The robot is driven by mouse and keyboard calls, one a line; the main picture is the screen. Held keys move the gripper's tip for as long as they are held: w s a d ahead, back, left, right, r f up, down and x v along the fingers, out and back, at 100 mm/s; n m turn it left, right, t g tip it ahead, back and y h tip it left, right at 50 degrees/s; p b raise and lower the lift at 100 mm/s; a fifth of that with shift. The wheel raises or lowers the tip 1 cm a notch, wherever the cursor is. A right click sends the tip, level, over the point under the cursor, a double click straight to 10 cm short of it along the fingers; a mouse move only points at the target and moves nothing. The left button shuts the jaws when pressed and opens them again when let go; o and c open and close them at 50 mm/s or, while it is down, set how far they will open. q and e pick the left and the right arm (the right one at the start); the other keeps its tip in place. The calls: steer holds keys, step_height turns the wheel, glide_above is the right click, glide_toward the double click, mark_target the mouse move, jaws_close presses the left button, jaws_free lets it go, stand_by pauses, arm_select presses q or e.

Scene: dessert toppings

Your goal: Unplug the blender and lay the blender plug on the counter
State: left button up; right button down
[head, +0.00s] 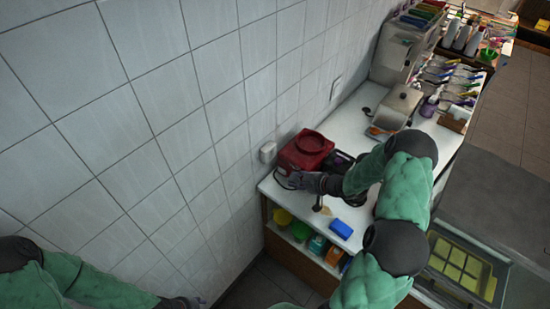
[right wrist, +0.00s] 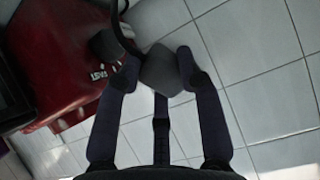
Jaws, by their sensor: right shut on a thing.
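The red blender (head: 303,150) stands on the white counter (head: 350,203) against the tiled wall. Its red body and a black cord also show in the right wrist view (right wrist: 52,62). My right gripper (head: 289,181) is low in front of the blender, near the counter's left end. In the right wrist view it is shut on the grey blender plug (right wrist: 166,74), held between the fingertips with wall tiles behind. A white wall outlet (head: 268,152) is above and left of the gripper, apart from it. My left gripper (head: 183,303) shows only partly at the bottom edge; its jaws are unclear.
A blue block (head: 340,229) lies near the counter's front edge, with a small tan item beside it. A metal appliance (head: 397,105) and several bottles stand farther back. A shelf below holds coloured containers. A glass-topped case (head: 462,268) is at lower right.

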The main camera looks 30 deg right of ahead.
mark_target(295, 203)
steer(key=shift+f+b, duration=4.3)
steer(key=shift+f, duration=1.9)
steer(key=c, duration=0.7)
jaws_free()
steer(key=shift+c, duration=0.2)
steer(key=o, duration=0.4)
steer(key=shift+s+d+r+p, duration=0.3)
steer(key=shift+s+r+p, duration=0.45)
steer(key=shift+r+p, duration=0.65)
steer(key=shift+s+d+r+p, duration=0.35)
steer(key=shift+s+r+p, duration=0.45)
steer(key=shift+r+p, duration=0.55)
steer(key=shift+s+d+r+p, duration=0.3)
steer(key=shift+s+r+p, duration=0.45)
steer(key=shift+r+p, duration=0.65)
